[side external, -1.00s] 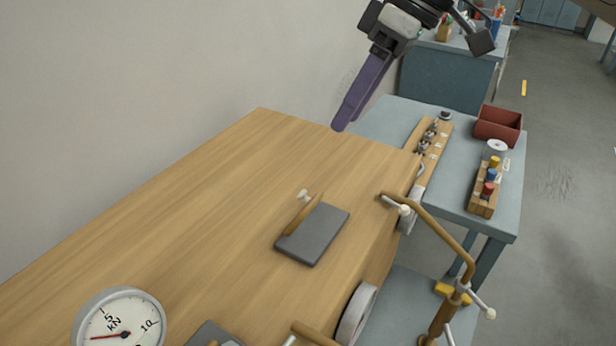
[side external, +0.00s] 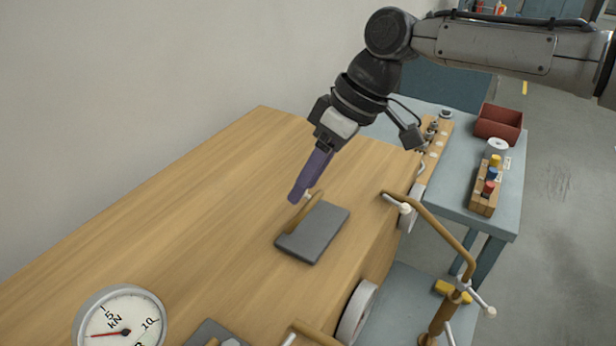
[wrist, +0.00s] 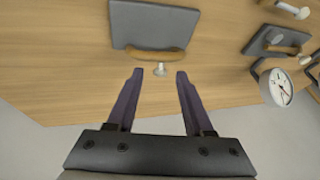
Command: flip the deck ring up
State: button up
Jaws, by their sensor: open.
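The deck ring (side external: 306,213) is a tan bar with a small pale knob (side external: 308,196), on a dark grey plate (side external: 318,238) on the wooden deck. In the side view the bar slants along the plate's left edge. In the wrist view the ring (wrist: 155,53) lies along the plate's near edge, with the knob (wrist: 160,69) just in front. My gripper (side external: 293,199) has purple fingers and comes down at the bar's upper end, partly covering it. In the wrist view my gripper (wrist: 159,75) is open, the knob between its fingertips. I cannot tell whether it touches.
A round dial gauge (side external: 121,325) stands at the lower left, and a second grey plate (side external: 211,334) is near it. A bent tan tube (side external: 435,222) rises along the deck's right edge. The deck's left part is clear; a wall stands behind.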

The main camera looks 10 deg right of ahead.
jog(key=shift+f, duration=0.1)
grip_shut()
jog(key=shift+a, duration=0.1)
dwell(0.3)
jog(key=shift+w+a+g+h, duration=0.4)
jog(key=shift+g+h, duration=0.1)
dwell(0.4)
grip_release()
